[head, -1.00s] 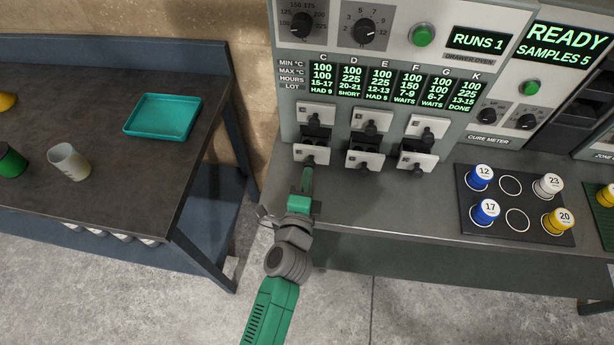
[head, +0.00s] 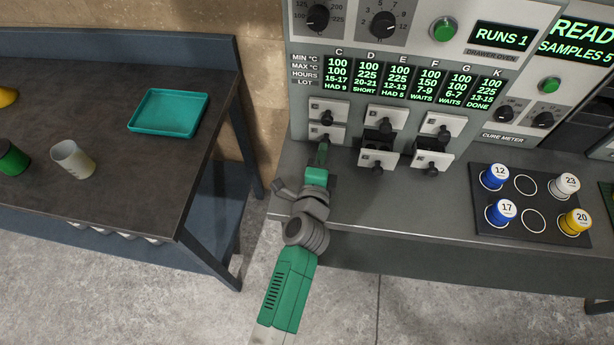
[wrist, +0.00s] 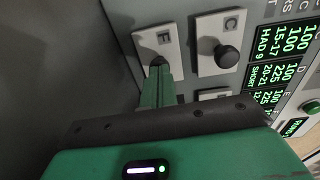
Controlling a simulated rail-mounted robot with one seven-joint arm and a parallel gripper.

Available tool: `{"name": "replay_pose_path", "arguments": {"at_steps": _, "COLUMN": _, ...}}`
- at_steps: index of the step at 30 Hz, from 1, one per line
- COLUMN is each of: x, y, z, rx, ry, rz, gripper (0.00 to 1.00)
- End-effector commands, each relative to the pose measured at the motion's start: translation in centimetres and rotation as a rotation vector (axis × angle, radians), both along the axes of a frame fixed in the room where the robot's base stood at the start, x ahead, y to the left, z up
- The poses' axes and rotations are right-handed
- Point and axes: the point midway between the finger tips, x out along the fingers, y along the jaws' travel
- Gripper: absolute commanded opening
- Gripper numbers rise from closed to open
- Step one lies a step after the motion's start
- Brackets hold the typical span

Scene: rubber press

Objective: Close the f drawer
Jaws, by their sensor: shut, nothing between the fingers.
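The F drawer (head: 317,131) is the lower one of the left column of the oven's small drawers. Its pale front with a dark knob sits directly below the C drawer (head: 319,108), with no dark drawer body showing between them. The wrist view shows the F front (wrist: 148,40) about level with the C front (wrist: 210,28). My gripper (head: 322,149) is shut and empty. In the wrist view its green fingertips (wrist: 157,68) are at the F knob and seem to touch it, partly hiding it.
The lower middle drawer (head: 368,158) and lower right drawer (head: 424,159) stick out, the middle one clearly showing its dark body. A black sample mat (head: 481,205) with numbered cups lies right on the bench. A side table (head: 140,160) with a teal tray (head: 168,111) stands left.

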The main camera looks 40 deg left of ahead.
Motion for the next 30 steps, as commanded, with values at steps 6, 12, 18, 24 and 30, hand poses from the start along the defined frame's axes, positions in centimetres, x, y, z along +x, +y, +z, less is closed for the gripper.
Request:
{"name": "replay_pose_path", "arguments": {"at_steps": 6, "x": -0.3, "y": -0.1, "z": -0.8, "rx": -0.006, "ry": 0.014, "rz": 0.004, "gripper": 0.0}}
{"name": "replay_pose_path", "arguments": {"at_steps": 12, "x": -3.7, "y": -2.0, "z": -0.2, "rx": -0.006, "ry": 0.013, "rz": 0.002, "gripper": 0.0}}
{"name": "replay_pose_path", "arguments": {"at_steps": 18, "x": -8.7, "y": -4.7, "z": 0.0, "rx": -0.004, "ry": 0.01, "rz": 0.001, "gripper": 0.0}}
{"name": "replay_pose_path", "arguments": {"at_steps": 24, "x": -11.9, "y": -6.4, "z": 0.3, "rx": -0.002, "ry": 0.007, "rz": 0.001, "gripper": 0.0}}
{"name": "replay_pose_path", "arguments": {"at_steps": 30, "x": -12.9, "y": -7.0, "z": 0.5, "rx": -0.003, "ry": 0.005, "rz": 0.001, "gripper": 0.0}}
